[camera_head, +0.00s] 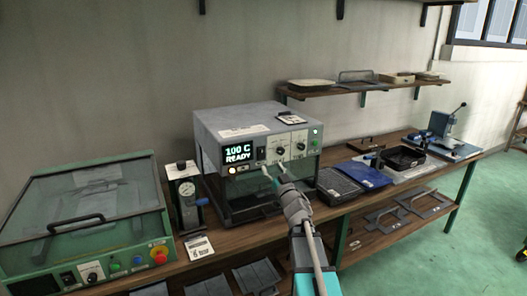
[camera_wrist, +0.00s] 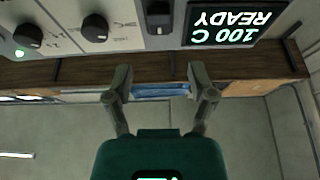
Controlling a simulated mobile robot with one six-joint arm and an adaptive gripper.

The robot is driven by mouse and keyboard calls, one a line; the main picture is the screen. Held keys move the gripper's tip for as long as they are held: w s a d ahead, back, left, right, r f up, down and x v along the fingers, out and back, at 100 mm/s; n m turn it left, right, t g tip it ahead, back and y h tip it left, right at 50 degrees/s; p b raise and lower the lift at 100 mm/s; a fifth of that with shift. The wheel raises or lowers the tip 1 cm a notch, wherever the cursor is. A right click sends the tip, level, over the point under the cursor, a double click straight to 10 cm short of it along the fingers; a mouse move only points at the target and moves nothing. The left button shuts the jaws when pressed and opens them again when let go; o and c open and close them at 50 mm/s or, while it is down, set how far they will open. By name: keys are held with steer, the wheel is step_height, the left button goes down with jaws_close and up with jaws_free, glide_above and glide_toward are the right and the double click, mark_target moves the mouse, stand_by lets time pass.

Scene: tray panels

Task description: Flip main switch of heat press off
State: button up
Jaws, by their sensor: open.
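The heat press (camera_head: 225,125) is a grey box on the bench, its lit display (camera_head: 238,153) reading "100 C READY". A dark rocker switch (camera_head: 261,153) sits just right of the display; it also shows in the wrist view (camera_wrist: 159,17), where the panel appears upside down. I cannot tell its position for certain. My gripper (camera_head: 274,175) is in front of the press, below the panel. In the wrist view my gripper (camera_wrist: 160,80) is open and empty, its fingers apart from the switch, which lies beyond the gap between them.
Two knobs (camera_wrist: 95,27) (camera_wrist: 28,35) and a lit green lamp (camera_wrist: 19,53) share the panel. A gauge unit (camera_head: 186,195) and a green lidded machine (camera_head: 80,225) stand left. Trays (camera_head: 400,157) and a lever press (camera_head: 445,130) stand right. A shelf (camera_head: 350,89) hangs behind.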

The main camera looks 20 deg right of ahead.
mark_target(262, 151)
steer(key=p+x, duration=0.2)
steer(key=x, duration=0.5)
steer(key=shift+w+r, duration=0.1)
steer(key=shift+w, duration=0.3)
steer(key=shift+c, duration=0.2)
